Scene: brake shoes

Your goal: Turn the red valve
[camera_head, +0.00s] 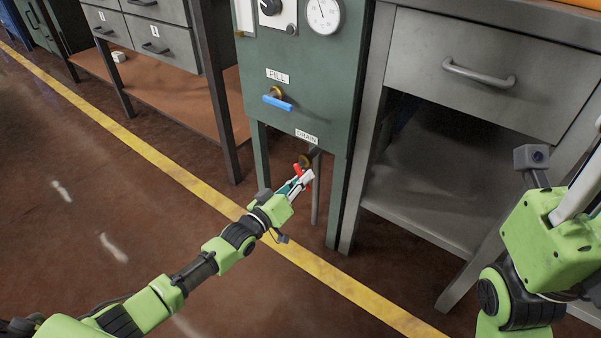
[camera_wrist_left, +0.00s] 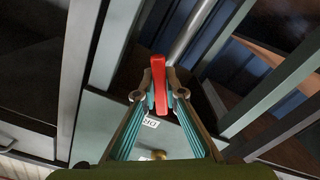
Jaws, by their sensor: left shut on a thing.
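The red valve handle (camera_head: 298,170) is under the green cabinet, below the DRAIN label (camera_head: 306,136). My left gripper (camera_head: 301,178) reaches it from the front and is shut on it. In the left wrist view the red handle (camera_wrist_left: 158,84) stands between the two fingertips (camera_wrist_left: 159,92), with its far end sticking out past them. Part of the handle is hidden by the fingers in the head view. My right arm shows at the right edge of the head view, but its fingers cannot be made out.
A blue valve handle (camera_head: 278,103) sits on the cabinet (camera_head: 317,85) front under the FILL label (camera_head: 277,75). A vertical pipe (camera_head: 316,190) and the cabinet legs stand near my left gripper. A grey workbench (camera_head: 425,200) is to the right. The floor at left is clear.

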